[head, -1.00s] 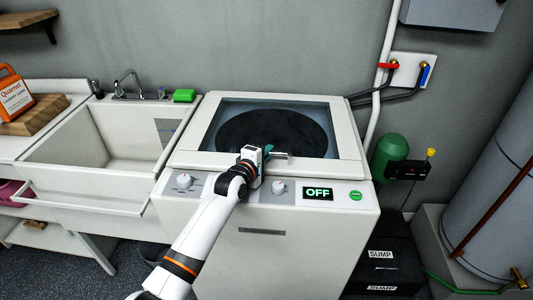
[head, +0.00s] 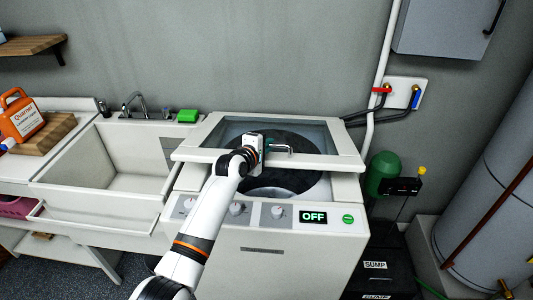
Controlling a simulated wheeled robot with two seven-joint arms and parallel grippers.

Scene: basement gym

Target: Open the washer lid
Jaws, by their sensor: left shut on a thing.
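The white top-loading washer (head: 262,252) stands in the middle of the head view, its display reading OFF. Its lid (head: 330,160), a white frame with a glass window, is tilted up at the front, and a gap shows the dark tub opening (head: 285,183) under its front edge. My left gripper (head: 268,148) is at the lid's front edge, shut on the lid handle (head: 282,149); the fingertips are partly hidden by the gripper body. My right gripper is not in view.
A utility sink (head: 125,165) with a green sponge (head: 187,116) stands left of the washer. An orange detergent jug (head: 20,118) is at far left. A pipe (head: 378,75) and hoses run behind the washer; a grey tank (head: 495,190) stands at right.

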